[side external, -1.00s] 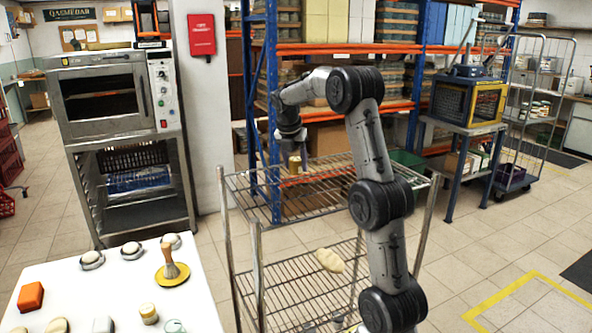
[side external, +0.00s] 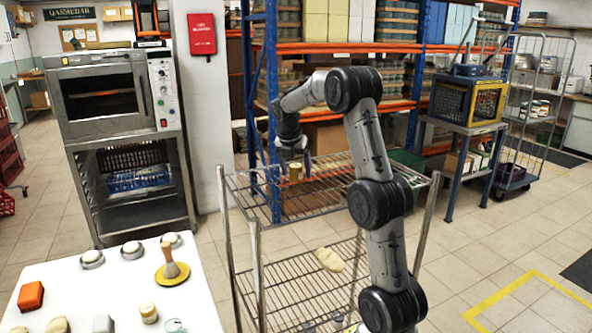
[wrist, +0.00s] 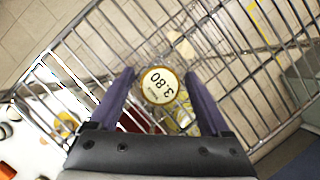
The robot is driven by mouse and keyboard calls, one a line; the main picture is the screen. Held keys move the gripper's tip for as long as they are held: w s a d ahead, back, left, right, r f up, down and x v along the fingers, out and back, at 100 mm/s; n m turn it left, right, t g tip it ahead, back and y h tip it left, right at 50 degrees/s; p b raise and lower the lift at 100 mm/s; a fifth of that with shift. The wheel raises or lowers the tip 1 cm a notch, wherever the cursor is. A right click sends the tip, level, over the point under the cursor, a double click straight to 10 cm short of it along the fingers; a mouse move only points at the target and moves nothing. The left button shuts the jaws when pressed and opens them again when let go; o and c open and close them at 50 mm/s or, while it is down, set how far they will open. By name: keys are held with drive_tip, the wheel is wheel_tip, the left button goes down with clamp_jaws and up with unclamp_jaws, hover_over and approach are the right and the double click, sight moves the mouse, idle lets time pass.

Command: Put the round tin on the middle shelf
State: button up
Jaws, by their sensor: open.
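A small gold-coloured round tin (side external: 294,173) stands on the upper wire shelf (side external: 258,188) of a metal rack. In the wrist view its pale round top (wrist: 160,86), marked 3.80, lies between my two fingers. My gripper (side external: 295,163) is open right above and around the tin, with a gap to it on each side in the wrist view. A lower wire shelf (side external: 290,290) shows below, with a pale oval item (side external: 330,260) on it. The rack's bottom is cut off by the frame.
A white table (side external: 75,280) at the lower left holds several items, among them a brush on a yellow dish (side external: 172,273), an orange block (side external: 31,296) and a small jar (side external: 148,312). Rack posts (side external: 226,215) rise close to my arm. Blue-orange shelving stands behind.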

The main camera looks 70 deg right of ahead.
drive_tip(key=shift+r, duration=0.1)
drive_tip(key=v, duration=1.1)
drive_tip(key=a+r+m+t, duration=0.1)
drive_tip(key=a+r+m, duration=0.15)
drive_tip(key=a, duration=0.65)
drive_tip(key=s+a+f+m+t+y, duration=0.1)
drive_tip(key=s+a+m, duration=0.3)
drive_tip(key=a, duration=0.6)
drive_tip(key=s+a+f+m+t+y, duration=0.2)
drive_tip(key=s+a+f+m, duration=0.2)
drive_tip(key=a+m, duration=0.3)
drive_tip(key=s+a, duration=0.1)
drive_tip(key=a, duration=0.3)
drive_tip(key=shift+a+f+t, duration=0.2)
drive_tip(key=shift+a+t, duration=0.05)
drive_tip(key=shift+t, duration=0.15)
drive_tip(key=shift+o, duration=0.5)
drive_tip(key=s+a+f+m+y, duration=0.1)
drive_tip(key=s+a+f+m, duration=0.3)
drive_tip(key=s+a, duration=0.1)
drive_tip(key=shift+s+f+t+y, duration=0.3)
drive_tip(key=shift+s+f+t, duration=0.05)
drive_tip(key=shift+f+t, duration=0.05)
drive_tip(key=shift+d+m, duration=0.1)
drive_tip(key=shift+m, duration=0.15)
